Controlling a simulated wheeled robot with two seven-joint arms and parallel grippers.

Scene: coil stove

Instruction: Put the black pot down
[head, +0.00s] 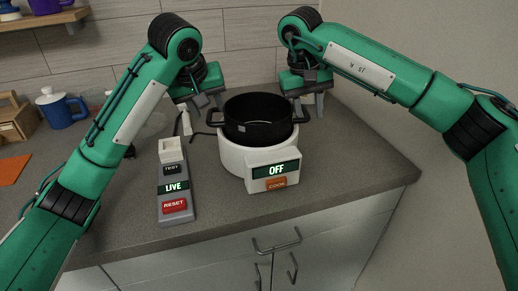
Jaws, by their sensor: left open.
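The black pot (258,132) sits upright in the top of the round white stove (232,158), whose front panel reads OFF above an orange COOK button. The pot has a side handle at its left and one at its right. My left gripper (209,104) is open, just above and behind the left handle, and seems apart from it. My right gripper (308,106) is by the right handle with its fingers spread. I cannot tell whether a finger touches that handle.
A grey power strip (174,194) with a LIVE display and red RESET button lies left of the stove. A blue mug (64,111) with a white lid and a wooden box (14,121) stand at the far left. The grey counter (355,165) is clear at the right.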

